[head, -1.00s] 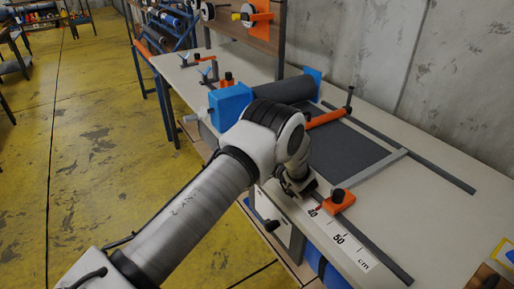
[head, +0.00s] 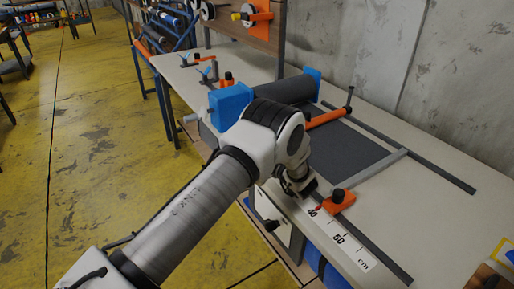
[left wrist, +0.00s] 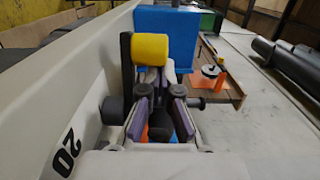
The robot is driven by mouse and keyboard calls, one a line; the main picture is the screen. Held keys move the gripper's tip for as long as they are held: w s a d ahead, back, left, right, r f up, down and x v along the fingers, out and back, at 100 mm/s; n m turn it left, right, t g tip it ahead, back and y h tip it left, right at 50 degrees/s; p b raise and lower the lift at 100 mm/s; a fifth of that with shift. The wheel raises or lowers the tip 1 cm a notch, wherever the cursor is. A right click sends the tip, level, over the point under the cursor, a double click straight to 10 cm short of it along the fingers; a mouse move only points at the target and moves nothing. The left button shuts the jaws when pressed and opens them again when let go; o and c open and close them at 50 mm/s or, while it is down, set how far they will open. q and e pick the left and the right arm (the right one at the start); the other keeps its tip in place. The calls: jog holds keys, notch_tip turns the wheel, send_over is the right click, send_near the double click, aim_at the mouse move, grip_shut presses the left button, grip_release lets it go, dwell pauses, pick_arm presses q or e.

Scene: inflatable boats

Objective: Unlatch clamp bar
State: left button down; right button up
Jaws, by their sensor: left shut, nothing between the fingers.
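An orange bar (head: 327,118), which looks like the clamp bar, lies across the dark mat beyond my left arm, with a dark upright post at its far end. Part of it is hidden by the arm. My left gripper (head: 298,188) is low over the bench's front edge, beside the ruler strip. In the left wrist view my left gripper (left wrist: 157,78) is shut and empty. A yellow cylindrical grip (left wrist: 143,49) on a dark lever stands just beyond the fingertips; I cannot tell whether they touch. My right gripper is not in view.
A blue block (head: 229,105) and dark roller (head: 287,90) stand behind the arm. An orange stop with black knob (head: 338,196) sits right of the gripper. A concrete wall (head: 450,90) borders the bench.

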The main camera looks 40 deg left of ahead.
pick_arm(q)
notch_tip(320, 180, up, 10)
dwell(0.5)
dwell(0.4)
